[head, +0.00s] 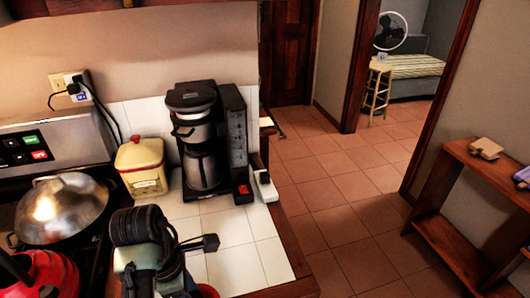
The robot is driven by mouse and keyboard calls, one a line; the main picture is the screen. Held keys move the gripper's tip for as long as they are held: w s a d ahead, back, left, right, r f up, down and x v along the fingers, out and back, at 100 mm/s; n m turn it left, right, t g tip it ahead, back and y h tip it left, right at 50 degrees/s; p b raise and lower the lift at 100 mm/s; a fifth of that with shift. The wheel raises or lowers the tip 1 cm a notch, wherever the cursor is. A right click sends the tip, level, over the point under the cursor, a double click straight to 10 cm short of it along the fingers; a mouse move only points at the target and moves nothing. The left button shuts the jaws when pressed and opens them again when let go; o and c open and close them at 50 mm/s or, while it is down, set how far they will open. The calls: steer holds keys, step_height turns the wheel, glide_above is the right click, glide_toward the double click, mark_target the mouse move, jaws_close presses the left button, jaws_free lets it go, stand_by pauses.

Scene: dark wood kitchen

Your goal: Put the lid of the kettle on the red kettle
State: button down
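The red kettle (45,275) is at the bottom left corner, cut off by the picture edge. Only part of its red body and a dark red part show. Dark parts that appear to be my arm and gripper (145,262) stand in the bottom foreground, right of the kettle and apart from it in the picture. I cannot make out the fingertips or whether they hold anything. A small red rim (206,291) shows at the bottom edge behind these parts; I cannot tell if it is the kettle's lid. No other kettle lid can be made out.
A domed metal lid (62,208) covers a pan on the stove. A yellow canister with a red top (141,167) and a coffee maker (203,140) stand on the white tiled counter (240,268). The tiled floor (350,220) is open to the right, before a wooden shelf (450,250).

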steer(key=s+d+f+m+g+y, duration=0.1)
steer(key=s+d+f+m, duration=0.3)
steer(key=d+m, duration=0.3)
steer(key=s+d+f+m+g, duration=0.1)
steer(key=s+d+f+m, duration=0.2)
steer(key=d+m, duration=0.4)
steer(key=f+m, duration=0.1)
steer(key=m, duration=0.6)
steer(key=shift+s+d+f+y, duration=0.2)
steer(key=shift+s+f+y, duration=0.1)
steer(key=shift+s+y, duration=0.1)
steer(key=shift+w, duration=0.1)
